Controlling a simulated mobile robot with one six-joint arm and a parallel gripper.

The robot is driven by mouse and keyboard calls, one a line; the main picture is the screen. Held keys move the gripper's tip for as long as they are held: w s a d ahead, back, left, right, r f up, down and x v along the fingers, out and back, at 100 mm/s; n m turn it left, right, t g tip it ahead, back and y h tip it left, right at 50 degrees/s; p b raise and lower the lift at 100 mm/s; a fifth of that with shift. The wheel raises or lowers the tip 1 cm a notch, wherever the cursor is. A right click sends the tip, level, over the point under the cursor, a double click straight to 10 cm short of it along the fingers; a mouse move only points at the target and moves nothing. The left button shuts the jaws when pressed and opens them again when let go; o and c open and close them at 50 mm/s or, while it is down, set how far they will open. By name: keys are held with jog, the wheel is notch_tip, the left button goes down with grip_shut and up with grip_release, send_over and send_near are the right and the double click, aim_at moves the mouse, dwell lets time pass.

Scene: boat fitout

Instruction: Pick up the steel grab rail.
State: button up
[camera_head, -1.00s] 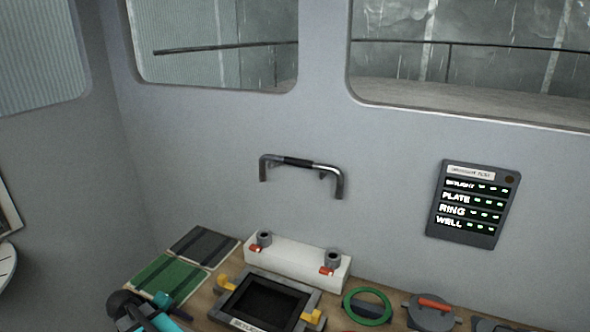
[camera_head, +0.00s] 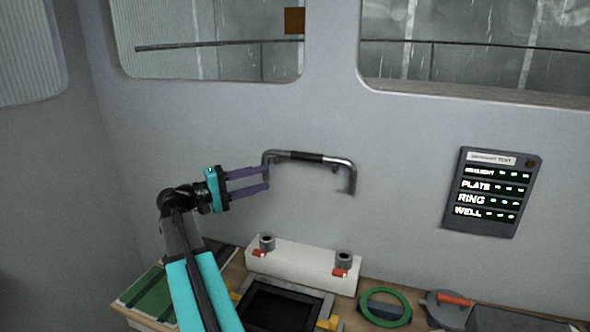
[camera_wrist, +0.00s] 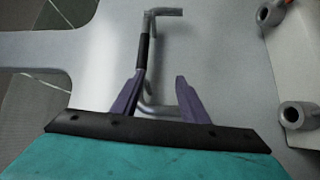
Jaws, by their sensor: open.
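The steel grab rail (camera_head: 335,159) is a bright bent bar with a black grip in its middle and a short leg at each end. In the head view it is level against the grey wall, above the bench. My gripper (camera_head: 267,179) is open, its two purple fingers pointing right at the rail's left leg. In the wrist view the rail (camera_wrist: 146,22) runs away from my gripper (camera_wrist: 158,76), and its near bend shows between and beyond the fingers. The left finger partly hides it. I cannot tell whether the fingers touch it.
A white block (camera_head: 300,268) with two grey sockets and red tabs stands on the bench below. A dark framed tray (camera_head: 270,305), a green ring (camera_head: 362,309) and a round lid with a red handle (camera_head: 447,312) lie nearby. A label panel (camera_head: 490,190) is on the wall at right.

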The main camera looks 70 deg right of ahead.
aim_at(301, 159)
jog(key=r, duration=0.1)
jog(key=s+r+m+g, duration=0.1)
jog(key=r, duration=0.1)
jog(key=shift+s+d+r+g, duration=0.15)
jog(key=shift+s+d+g, duration=0.15)
jog(key=shift+s, duration=0.05)
jog(key=shift+w, duration=0.1)
jog(key=p+x, duration=0.2)
jog(key=x, duration=0.5)
jog(key=shift+s+d, duration=0.1)
jog(key=shift+s, duration=0.15)
jog(key=shift+s+d, duration=0.35)
jog(key=shift+d, duration=0.05)
jog(key=shift+p+x, duration=1.15)
jog(key=shift+x, duration=0.15)
jog(key=shift+p+x, duration=0.55)
jog(key=shift+x, duration=0.8)
